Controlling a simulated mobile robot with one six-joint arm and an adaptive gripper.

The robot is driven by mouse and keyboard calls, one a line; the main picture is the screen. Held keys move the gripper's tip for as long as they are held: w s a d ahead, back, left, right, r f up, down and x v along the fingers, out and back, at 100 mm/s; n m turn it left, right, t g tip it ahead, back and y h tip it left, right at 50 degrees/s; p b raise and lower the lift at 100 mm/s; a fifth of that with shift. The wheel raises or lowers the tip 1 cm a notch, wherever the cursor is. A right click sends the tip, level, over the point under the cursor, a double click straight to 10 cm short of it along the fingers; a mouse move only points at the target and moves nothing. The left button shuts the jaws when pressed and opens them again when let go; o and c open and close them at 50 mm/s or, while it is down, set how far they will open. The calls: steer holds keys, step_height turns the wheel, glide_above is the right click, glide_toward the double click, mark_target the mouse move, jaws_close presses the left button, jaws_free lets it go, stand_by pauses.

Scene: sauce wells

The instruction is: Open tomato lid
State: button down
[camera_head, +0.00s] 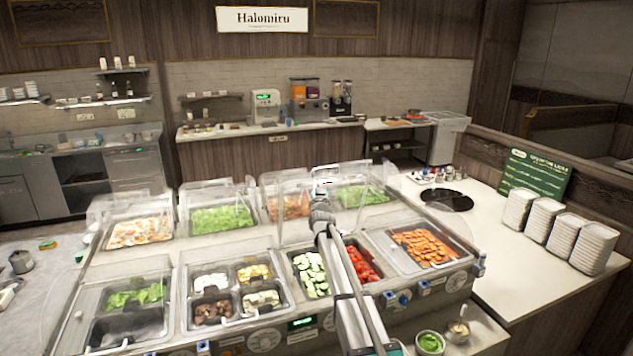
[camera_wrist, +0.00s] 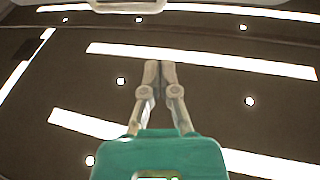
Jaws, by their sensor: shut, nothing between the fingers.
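The red tomato pieces (camera_head: 363,266) lie in a narrow well in the front row, between the cucumber slices (camera_head: 311,274) and the orange carrot pieces (camera_head: 426,246). My arm crosses in front of the tomato well's left side. Clear covers stand over the wells, but the tomato lid's outline and whether it is raised cannot be made out. My gripper (camera_wrist: 156,68) is shut and empty in the wrist view, its fingers together against the ceiling. In the head view the end of my arm is above and behind the tomato well, and the fingertips are not distinct.
Clear covers line both rows of wells. The back row holds green leaves (camera_head: 222,218) and other food. White bowls (camera_head: 541,226) stand stacked on the right counter near a green sign (camera_head: 534,173). A small green-filled bowl (camera_head: 430,342) is at the front right.

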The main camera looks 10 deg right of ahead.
steer(key=v, duration=0.2)
steer(key=r+v, duration=0.1)
steer(key=v, duration=0.1)
steer(key=shift+s, duration=0.4)
steer(key=s+a+f+n+g+y+b, duration=0.1)
steer(key=s+f+g+b, duration=0.35)
steer(key=s+f, duration=0.65)
steer(key=s+a+f+n+g+y+b, duration=0.15)
steer(key=s+f+g+b, duration=0.4)
steer(key=f, duration=0.85)
steer(key=s+d+f+g+b, duration=0.1)
steer(key=s+f+g+b, duration=0.1)
steer(key=s, duration=0.8)
steer(key=s+f+g+b, duration=0.1)
steer(key=s+f+g, duration=0.4)
steer(key=s, duration=0.6)
steer(key=s+d+f+g+h+b, duration=0.1)
steer(key=s+f+g+b, duration=0.1)
steer(key=s+f+g, duration=0.2)
steer(key=s+f+m, duration=0.1)
steer(key=s+f, duration=0.2)
steer(key=s, duration=0.3)
steer(key=shift+s+d+b, duration=0.35)
